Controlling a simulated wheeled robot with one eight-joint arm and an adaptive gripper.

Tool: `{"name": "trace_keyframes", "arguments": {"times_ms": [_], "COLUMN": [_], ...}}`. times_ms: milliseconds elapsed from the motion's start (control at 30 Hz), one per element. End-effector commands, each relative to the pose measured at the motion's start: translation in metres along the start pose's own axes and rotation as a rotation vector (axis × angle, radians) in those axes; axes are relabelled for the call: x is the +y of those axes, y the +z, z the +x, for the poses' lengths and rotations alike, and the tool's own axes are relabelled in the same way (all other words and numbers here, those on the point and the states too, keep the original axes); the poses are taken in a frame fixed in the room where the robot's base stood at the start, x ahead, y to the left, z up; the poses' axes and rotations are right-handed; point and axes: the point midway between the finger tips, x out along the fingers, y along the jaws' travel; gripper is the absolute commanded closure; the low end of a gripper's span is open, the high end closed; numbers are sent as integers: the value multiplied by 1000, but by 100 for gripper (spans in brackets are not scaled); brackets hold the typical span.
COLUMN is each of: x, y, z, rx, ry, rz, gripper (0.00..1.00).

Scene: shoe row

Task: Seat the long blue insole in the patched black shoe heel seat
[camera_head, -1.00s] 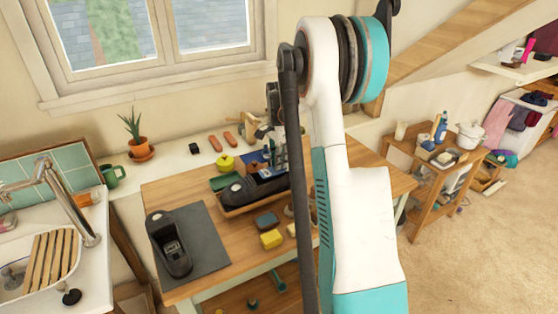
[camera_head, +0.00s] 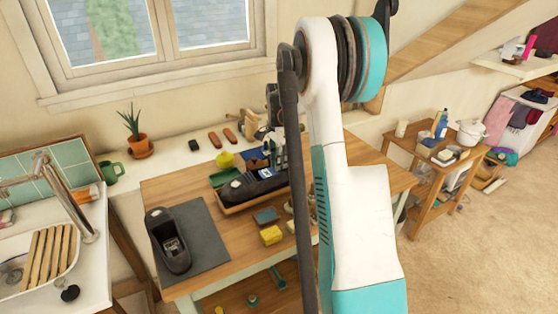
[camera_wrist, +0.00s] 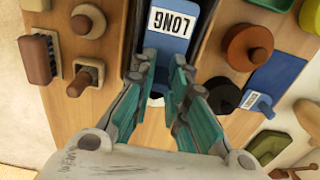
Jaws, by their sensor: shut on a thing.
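The long blue insole (camera_wrist: 168,45) shows at the top middle of the wrist view, with a white label reading LONG upside down. My gripper (camera_wrist: 163,72) has its teal fingers on both sides of it and is shut on it. Dark material flanks the insole there. In the head view my gripper (camera_head: 281,155) is at the far end of a black shoe (camera_head: 245,188) in a wooden tray, partly behind my arm. Another black shoe (camera_head: 169,239) lies on a grey mat, a greyish piece inside its opening. I cannot tell which is patched, or whether the insole touches a shoe.
Several small items surround the tray, including a yellow block (camera_head: 271,235) and a grey-blue block (camera_head: 265,216). In the wrist view a brush (camera_wrist: 40,60) and wooden knobs lie left, and a round brown-lidded pot (camera_wrist: 248,47) stands right. The grey mat (camera_head: 212,250) has bare room.

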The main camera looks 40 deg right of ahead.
Motion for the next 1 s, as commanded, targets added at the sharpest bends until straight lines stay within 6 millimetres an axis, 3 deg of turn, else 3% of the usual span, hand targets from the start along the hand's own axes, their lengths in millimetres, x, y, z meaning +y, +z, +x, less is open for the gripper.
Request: {"name": "trace_keyframes", "arguments": {"times_ms": [567, 600, 700, 1000], "x": [0, 0, 0, 0], "y": [0, 0, 0, 0], "z": [13, 13, 13, 14], "rx": [0, 0, 0, 0], "ry": [0, 0, 0, 0], "rz": [0, 0, 0, 0], "gripper": [100, 81, 63, 63]}}
